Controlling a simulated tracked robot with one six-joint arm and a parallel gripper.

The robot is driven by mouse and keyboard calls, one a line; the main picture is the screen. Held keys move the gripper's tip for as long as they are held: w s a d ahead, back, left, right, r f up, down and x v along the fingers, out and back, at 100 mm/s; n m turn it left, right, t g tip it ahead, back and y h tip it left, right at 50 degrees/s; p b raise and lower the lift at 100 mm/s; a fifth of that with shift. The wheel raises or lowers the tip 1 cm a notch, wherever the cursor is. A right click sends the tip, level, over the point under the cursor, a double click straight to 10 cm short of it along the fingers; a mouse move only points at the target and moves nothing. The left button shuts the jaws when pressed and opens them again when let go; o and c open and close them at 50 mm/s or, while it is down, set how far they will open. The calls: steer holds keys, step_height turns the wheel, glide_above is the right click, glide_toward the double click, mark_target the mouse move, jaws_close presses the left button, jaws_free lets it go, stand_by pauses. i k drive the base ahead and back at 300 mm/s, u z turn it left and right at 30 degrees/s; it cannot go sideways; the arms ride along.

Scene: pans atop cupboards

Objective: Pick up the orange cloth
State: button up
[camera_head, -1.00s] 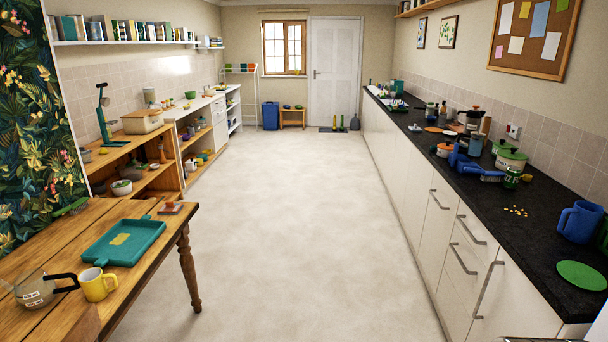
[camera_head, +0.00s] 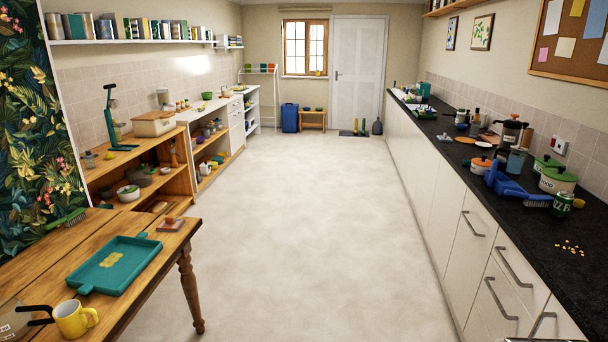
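I cannot make out the orange cloth for certain. A flat orange item (camera_head: 465,140) lies on the dark counter at the right, too small to tell whether it is cloth. A small orange item (camera_head: 171,219) sits on a reddish-brown piece on the wooden table at the left.
The wooden table (camera_head: 45,262) at the left holds a teal tray (camera_head: 140,262) and a yellow mug (camera_head: 74,318). The dark counter (camera_head: 520,245) on the right carries a blue dustpan (camera_head: 503,181), pots and a green can (camera_head: 562,204). The pale floor (camera_head: 290,230) between is clear.

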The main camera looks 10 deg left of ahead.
mark_target(172, 224)
steer(key=u, duration=0.25)
steer(key=i, duration=1.45)
steer(key=u, duration=0.6)
steer(key=i, duration=0.75)
steer(key=u, duration=0.75)
steer(key=i, duration=0.65)
steer(key=u, duration=0.95)
steer(key=i, duration=1)
steer(key=u, duration=0.45)
